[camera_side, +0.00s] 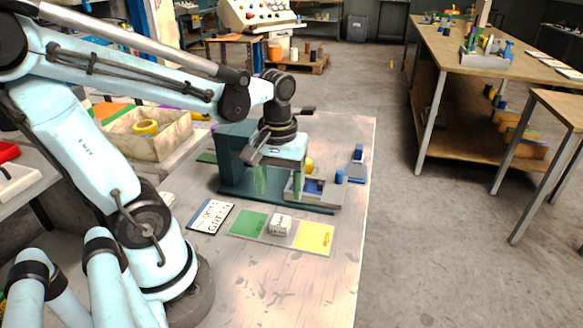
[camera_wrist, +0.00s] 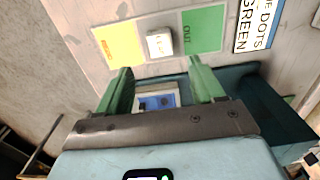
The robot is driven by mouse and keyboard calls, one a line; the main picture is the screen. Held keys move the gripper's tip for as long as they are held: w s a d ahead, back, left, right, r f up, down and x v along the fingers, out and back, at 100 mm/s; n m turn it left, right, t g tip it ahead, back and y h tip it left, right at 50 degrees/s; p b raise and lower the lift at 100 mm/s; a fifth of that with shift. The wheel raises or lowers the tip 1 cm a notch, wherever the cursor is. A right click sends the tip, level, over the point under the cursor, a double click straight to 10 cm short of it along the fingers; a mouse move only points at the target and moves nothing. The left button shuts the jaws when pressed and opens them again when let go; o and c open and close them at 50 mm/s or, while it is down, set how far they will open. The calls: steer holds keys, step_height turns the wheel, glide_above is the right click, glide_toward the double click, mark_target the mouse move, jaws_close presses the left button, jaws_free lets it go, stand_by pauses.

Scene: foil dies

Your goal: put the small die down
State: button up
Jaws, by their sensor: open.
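My gripper (camera_side: 279,190) has two green fingers spread apart, pointing down beside the teal press (camera_side: 232,172). Nothing is held between the fingers. It also shows in the wrist view (camera_wrist: 160,68). A small white block (camera_side: 281,225) with dark marks on its side sits on the middle of a mat, between a green area (camera_side: 249,222) and a yellow area (camera_side: 314,237). In the wrist view the white block (camera_wrist: 160,44) lies beyond the fingertips, clear of them. I cannot tell for sure that this block is the small die.
A grey holder with a blue inset (camera_side: 314,187) stands right of the fingers, with a blue cylinder (camera_side: 339,176) by it. A blue piece (camera_side: 358,154) stands at the table's right. A lettered card (camera_side: 211,217) lies left of the mat. The front table is clear.

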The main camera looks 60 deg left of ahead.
steer(key=w+d+r+m+t, duration=0.3)
steer(key=w+d+m+t, duration=0.1)
steer(key=m+t, duration=0.3)
steer(key=shift+d+r+m, duration=0.35)
steer(key=shift+d+m, duration=0.2)
steer(key=shift+m, duration=0.45)
